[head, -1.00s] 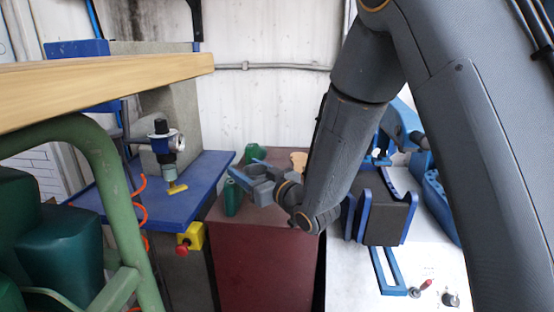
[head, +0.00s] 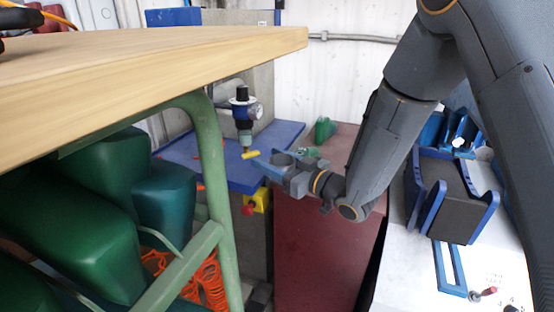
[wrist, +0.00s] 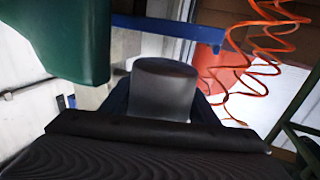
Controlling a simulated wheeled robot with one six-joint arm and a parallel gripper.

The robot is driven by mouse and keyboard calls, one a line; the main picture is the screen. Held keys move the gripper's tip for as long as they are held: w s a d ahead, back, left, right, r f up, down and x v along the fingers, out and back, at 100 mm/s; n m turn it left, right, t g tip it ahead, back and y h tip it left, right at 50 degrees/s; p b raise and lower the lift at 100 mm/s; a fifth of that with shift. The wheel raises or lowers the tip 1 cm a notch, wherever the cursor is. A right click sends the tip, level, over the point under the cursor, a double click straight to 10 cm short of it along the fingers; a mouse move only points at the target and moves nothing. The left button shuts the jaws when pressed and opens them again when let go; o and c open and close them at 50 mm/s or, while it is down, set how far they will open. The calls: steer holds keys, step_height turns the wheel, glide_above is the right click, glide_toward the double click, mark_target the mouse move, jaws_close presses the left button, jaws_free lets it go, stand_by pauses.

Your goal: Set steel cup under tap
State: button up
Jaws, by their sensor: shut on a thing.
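A grey steel cup (wrist: 165,88) stands out between my gripper's dark blue fingers in the wrist view. My gripper (head: 272,168) is shut on it; in the head view the cup is hard to make out at the fingers. A blue and black unit with a gauge (head: 243,112) stands over the blue bench (head: 215,160). A yellow tap (head: 250,155) is at its lower end. My gripper is just right of the tap in the picture, at the bench's right edge. The depth gap between them is unclear.
A wooden tabletop (head: 150,58) on a green frame (head: 212,160) takes up the left, with green containers (head: 75,215) beneath. Orange coiled hose (wrist: 265,50) is near the cup in the wrist view. A dark red cabinet (head: 315,240) stands below my gripper.

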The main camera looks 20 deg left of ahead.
steer(key=shift+w+a+f+b, duration=0.1)
steer(key=shift+a+f+b, duration=0.25)
steer(key=shift+a, duration=1.55)
steer(key=shift+w+a+f+b, duration=0.15)
steer(key=shift+a+b, duration=0.3)
steer(key=shift+a, duration=1.4)
steer(key=shift+a+f+b, duration=0.3)
steer(key=shift+a+b, duration=0.1)
steer(key=shift+a, duration=1.5)
steer(key=shift+f, duration=0.35)
steer(key=o, duration=1.1)
steer(key=shift+p+v, duration=0.7)
steer(key=shift+v, duration=4.8)
